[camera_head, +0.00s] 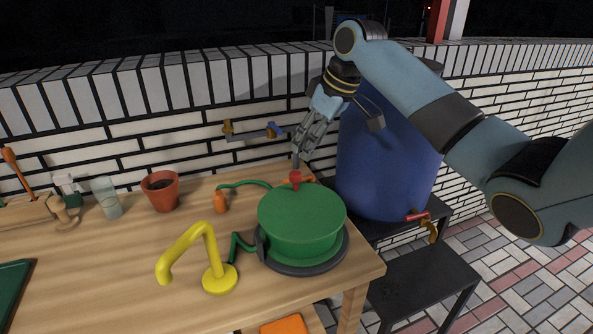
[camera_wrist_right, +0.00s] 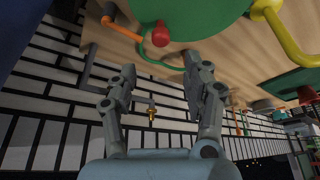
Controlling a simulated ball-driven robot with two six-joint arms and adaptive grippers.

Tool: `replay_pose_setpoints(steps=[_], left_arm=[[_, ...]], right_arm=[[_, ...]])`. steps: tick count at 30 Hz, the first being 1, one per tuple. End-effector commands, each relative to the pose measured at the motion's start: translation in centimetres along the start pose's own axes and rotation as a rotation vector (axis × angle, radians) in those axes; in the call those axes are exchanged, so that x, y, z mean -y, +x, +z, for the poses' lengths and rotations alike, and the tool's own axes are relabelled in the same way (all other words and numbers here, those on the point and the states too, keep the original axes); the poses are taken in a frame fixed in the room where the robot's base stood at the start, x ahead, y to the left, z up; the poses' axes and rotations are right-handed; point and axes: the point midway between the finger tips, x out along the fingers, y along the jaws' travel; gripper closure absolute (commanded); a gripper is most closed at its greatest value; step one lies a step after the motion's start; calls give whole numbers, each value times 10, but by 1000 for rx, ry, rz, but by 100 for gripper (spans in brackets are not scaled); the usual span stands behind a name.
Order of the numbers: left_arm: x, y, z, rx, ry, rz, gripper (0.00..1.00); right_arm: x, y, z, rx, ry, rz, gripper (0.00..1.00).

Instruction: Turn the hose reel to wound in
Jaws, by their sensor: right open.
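The hose reel is a green drum (camera_head: 302,222) on a dark round base at the table's right end. A red knob (camera_head: 295,178) stands at its back edge. A green hose (camera_head: 245,184) runs out behind it to an orange nozzle (camera_head: 221,202). My right gripper (camera_head: 303,152) reaches down from above, just behind the knob. In the right wrist view the gripper (camera_wrist_right: 160,72) has its fingers spread with nothing between them. The knob (camera_wrist_right: 160,34) lies just ahead of the fingertips, seemingly apart from them. The drum (camera_wrist_right: 190,10) is partly cut off there. My left gripper is not in view.
A yellow bent pipe (camera_head: 207,255) stands left of the reel. A terracotta pot (camera_head: 161,191) and a glass (camera_head: 106,198) stand farther left. A blue barrel (camera_head: 385,160) is close on the right. A brick wall with a brass tap (camera_head: 228,128) is behind.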

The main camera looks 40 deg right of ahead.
Motion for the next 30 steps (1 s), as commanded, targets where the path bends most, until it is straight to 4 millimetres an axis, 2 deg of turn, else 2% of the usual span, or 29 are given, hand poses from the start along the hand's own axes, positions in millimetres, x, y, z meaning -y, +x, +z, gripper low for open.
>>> replay_pose_setpoints(steps=[9,15,26,30], left_arm=[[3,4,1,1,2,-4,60],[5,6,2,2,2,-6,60],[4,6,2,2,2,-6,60],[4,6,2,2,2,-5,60]], right_arm=[[2,64,2,3,2,-4,50],[1,89,1,2,1,-2,50],[1,95,1,2,0,1,50],[1,95,1,2,0,0,67]])
